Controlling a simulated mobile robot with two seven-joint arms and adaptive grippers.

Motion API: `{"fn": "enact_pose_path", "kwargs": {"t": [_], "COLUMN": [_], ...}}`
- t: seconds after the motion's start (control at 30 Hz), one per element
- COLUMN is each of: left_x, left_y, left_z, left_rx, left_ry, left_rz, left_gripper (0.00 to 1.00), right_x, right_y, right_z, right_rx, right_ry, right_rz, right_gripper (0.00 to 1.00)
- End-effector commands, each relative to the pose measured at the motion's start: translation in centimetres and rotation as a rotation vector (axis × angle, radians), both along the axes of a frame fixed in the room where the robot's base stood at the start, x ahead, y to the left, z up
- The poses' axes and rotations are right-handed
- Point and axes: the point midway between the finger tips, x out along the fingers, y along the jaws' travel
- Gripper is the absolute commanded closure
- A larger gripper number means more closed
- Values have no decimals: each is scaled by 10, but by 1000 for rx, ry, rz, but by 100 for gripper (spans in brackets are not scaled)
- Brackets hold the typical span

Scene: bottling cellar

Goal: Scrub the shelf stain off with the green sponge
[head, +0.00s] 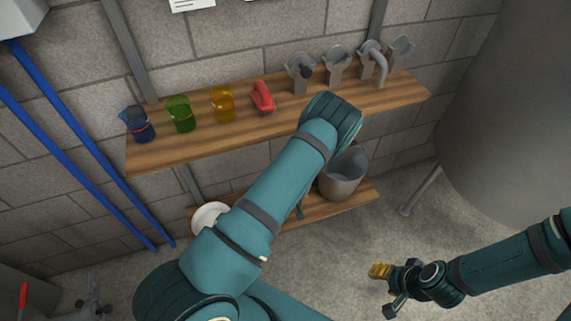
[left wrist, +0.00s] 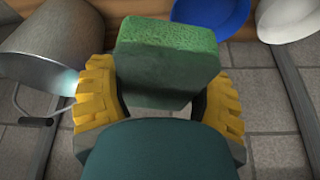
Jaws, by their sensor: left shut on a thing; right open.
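The green sponge (left wrist: 165,62) is between the yellow fingers of my left gripper (left wrist: 160,90) in the left wrist view, and the gripper is shut on it. In the head view my left arm reaches across the upper shelf (head: 230,135) and hides that gripper and the sponge. The wooden lower shelf (head: 345,201) is partly behind the arm; brown wood shows just beyond the sponge in the left wrist view. I cannot tell whether they touch. No stain shows in either view. My right gripper (head: 386,290) is open and empty above the floor at the lower right.
A grey bucket (head: 341,178) and a white bowl (head: 208,217) are on the lower shelf, either side of my arm. A blue bowl (left wrist: 212,18) shows by the white one. Coloured jugs, a red object (head: 263,97) and metal fittings line the upper shelf. A large tank (head: 510,130) stands right.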

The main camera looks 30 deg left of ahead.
Motion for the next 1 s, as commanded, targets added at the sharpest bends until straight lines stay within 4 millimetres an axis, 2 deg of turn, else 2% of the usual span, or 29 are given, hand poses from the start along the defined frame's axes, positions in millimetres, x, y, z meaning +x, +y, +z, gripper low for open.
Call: {"fn": "enact_pose_path", "kwargs": {"t": [0.03,0.2,0.6,0.7,0.8,1.0], "left_x": [3,1,-26,-35,-43,-44], "left_y": [-7,-27,-74,-83,-87,-86], "left_z": [26,97,248,278,300,309], "left_rx": [-2,-3,-33,-43,-43,-31], "left_ry": [-5,-5,-2,2,11,13], "left_rz": [-35,-159,-457,-526,-575,-588], "left_gripper": [61,61,61,61,61,61], "right_x": [0,0,0,0,0,0], "right_y": [0,0,0,0,0,0], "right_z": [0,0,0,0,0,0], "right_rx": [0,0,0,0,0,0], "right_ry": [-1,-1,-1,-1,-1,-1], "right_rz": [0,0,0,0,0,0], "right_gripper": [53,53,53,53,53,53]}}
